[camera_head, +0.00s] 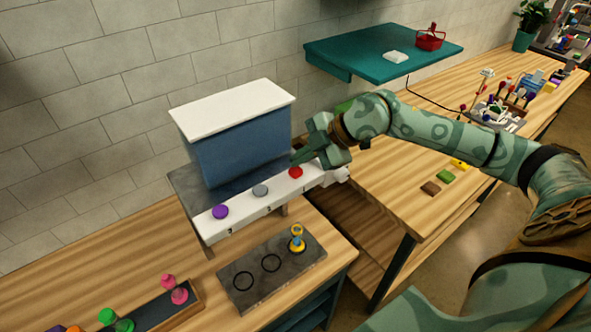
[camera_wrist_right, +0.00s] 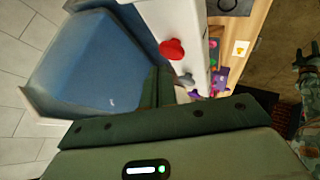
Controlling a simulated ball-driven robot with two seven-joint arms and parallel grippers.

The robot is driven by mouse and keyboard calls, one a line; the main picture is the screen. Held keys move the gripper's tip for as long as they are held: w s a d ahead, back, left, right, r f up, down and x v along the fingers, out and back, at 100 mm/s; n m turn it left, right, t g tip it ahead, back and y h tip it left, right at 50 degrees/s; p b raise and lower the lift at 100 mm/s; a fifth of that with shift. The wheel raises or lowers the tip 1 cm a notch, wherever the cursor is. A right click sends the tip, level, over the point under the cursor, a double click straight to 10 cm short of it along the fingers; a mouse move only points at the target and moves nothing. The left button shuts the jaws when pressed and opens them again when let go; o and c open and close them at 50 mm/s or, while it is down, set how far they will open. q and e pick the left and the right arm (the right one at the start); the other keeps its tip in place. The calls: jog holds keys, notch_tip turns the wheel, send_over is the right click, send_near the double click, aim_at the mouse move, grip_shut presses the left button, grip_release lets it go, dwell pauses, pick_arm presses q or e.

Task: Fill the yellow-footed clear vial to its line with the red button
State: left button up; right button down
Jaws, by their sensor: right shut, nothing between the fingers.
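The dispenser's white front panel (camera_head: 250,202) carries a purple button (camera_head: 220,211), a grey button (camera_head: 260,190) and the red button (camera_head: 295,172). The red button also shows in the right wrist view (camera_wrist_right: 172,50). The yellow-footed vial (camera_head: 297,240) stands upright on the right part of a dark grey plate (camera_head: 236,284), below the red-button end. Its fill level and line are too small to tell. My right gripper (camera_head: 300,156) is shut and empty, just above and behind the red button; contact cannot be told. My left gripper is out of view.
A blue tank with a white lid (camera_head: 232,105) stands behind the buttons. A dark rack (camera_head: 155,312) with pink and green pieces is at the lower left. A teal shelf (camera_head: 345,50) is on the wall. A gap separates the two wooden benches.

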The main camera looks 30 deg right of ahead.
aim_at(301, 171)
jog(key=shift+f, duration=0.4)
jog(key=shift+f+b, duration=0.45)
jog(key=shift+f, duration=0.15)
dwell(0.6)
dwell(0.3)
jog(key=shift+r+p, duration=0.9)
jog(key=shift+r, duration=0.15)
notch_tip(301, 171, up, 5)
jog(key=p, duration=0.4)
dwell(2.5)
